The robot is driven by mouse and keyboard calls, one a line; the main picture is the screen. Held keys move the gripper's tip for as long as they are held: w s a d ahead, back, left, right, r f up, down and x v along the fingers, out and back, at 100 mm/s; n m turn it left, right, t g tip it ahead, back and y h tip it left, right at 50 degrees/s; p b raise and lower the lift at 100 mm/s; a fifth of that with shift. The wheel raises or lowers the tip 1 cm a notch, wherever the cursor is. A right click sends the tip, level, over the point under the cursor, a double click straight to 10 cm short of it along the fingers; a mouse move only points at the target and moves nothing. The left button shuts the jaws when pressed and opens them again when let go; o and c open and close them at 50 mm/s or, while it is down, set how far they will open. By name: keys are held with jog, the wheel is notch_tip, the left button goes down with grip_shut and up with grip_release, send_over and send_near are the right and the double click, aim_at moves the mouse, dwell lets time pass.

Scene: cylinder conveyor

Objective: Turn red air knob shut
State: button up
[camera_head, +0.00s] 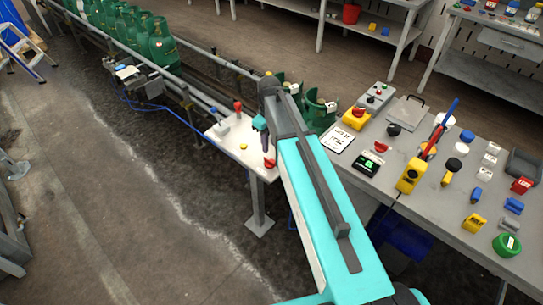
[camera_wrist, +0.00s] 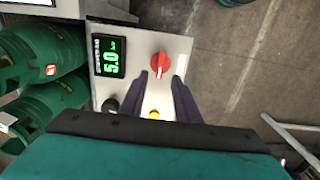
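In the wrist view, a red knob (camera_wrist: 160,65) with a pale pointer mark sits on a light panel (camera_wrist: 183,48). My gripper (camera_wrist: 167,78) is open over this panel, with its two dark fingertips apart near the knob's lower edge. Nothing is held, and whether a fingertip touches the knob cannot be told. In the head view, the light stand top (camera_head: 228,138) carries one red part (camera_head: 238,105) at its back and another red part (camera_head: 269,162) at its front right, close below my gripper (camera_head: 260,124). My arm hides some of the stand's right side.
A display (camera_wrist: 108,57) reading 5.0, a black knob (camera_wrist: 110,106) and a yellow button (camera_wrist: 154,114) share the panel. Green cylinders (camera_wrist: 45,60) stand close to its left. In the head view, a grey table (camera_head: 400,215) full of parts lies right of my arm. Floor is open at left.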

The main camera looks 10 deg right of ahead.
aim_at(270, 160)
jog(key=shift+f+p, duration=1.35)
jog(key=shift+f, duration=2.9)
